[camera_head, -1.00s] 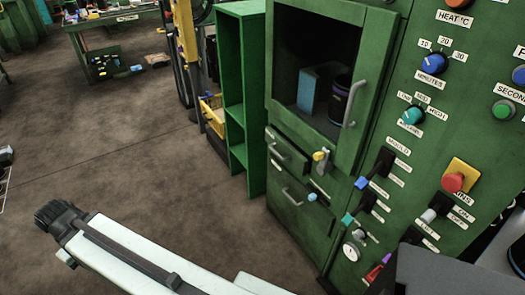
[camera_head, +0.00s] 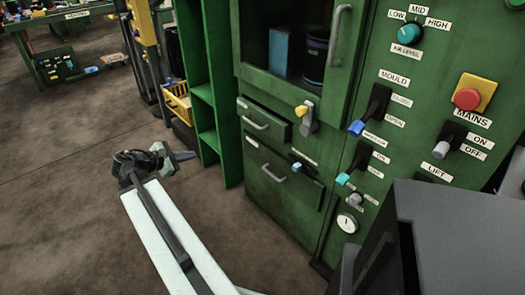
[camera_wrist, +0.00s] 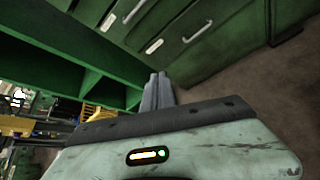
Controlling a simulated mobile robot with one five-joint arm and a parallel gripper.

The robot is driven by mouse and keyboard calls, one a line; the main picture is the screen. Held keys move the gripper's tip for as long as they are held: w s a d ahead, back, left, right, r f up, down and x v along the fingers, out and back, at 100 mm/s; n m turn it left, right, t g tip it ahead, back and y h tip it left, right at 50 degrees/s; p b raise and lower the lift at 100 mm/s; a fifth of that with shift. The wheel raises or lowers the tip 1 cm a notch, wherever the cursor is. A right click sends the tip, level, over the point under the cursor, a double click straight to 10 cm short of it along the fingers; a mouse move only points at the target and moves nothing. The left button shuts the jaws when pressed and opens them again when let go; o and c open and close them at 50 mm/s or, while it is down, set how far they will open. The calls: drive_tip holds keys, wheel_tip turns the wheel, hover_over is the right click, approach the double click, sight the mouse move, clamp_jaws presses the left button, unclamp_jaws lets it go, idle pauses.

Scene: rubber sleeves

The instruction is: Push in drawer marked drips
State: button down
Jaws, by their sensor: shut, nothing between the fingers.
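The green cabinet has two drawers at its lower left in the head view. The small upper drawer (camera_head: 272,131) has a grey bar handle and looks pulled out a little. The larger lower drawer (camera_head: 296,192) below it has a similar handle and looks about flush. Each has a small white label, too small to read. The wrist view also shows the upper drawer (camera_wrist: 122,28) and lower drawer (camera_wrist: 222,50), tilted. My gripper (camera_head: 180,157) is shut and empty, left of the drawers and apart from them. Its fingers (camera_wrist: 158,92) point toward the cabinet side in the wrist view.
An open green shelf (camera_head: 206,95) stands just left of the cabinet. A yellow crate (camera_head: 178,103) is beyond it. Levers, knobs and a red button (camera_head: 467,99) cover the panel at right. A dark grey box (camera_head: 460,235) fills the lower right.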

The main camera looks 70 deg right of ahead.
drive_tip(key=s+d+f+n+g+h+b, duration=0.2)
drive_tip(key=s+d+b, duration=0.1)
drive_tip(key=s+d, duration=0.35)
drive_tip(key=n+g+h+b, duration=0.1)
drive_tip(key=n+g+b, duration=0.1)
drive_tip(key=g, duration=0.1)
approach(270, 121)
drive_tip(key=x, duration=0.7)
drive_tip(key=shift+f, duration=0.2)
drive_tip(key=shift+w, duration=0.1)
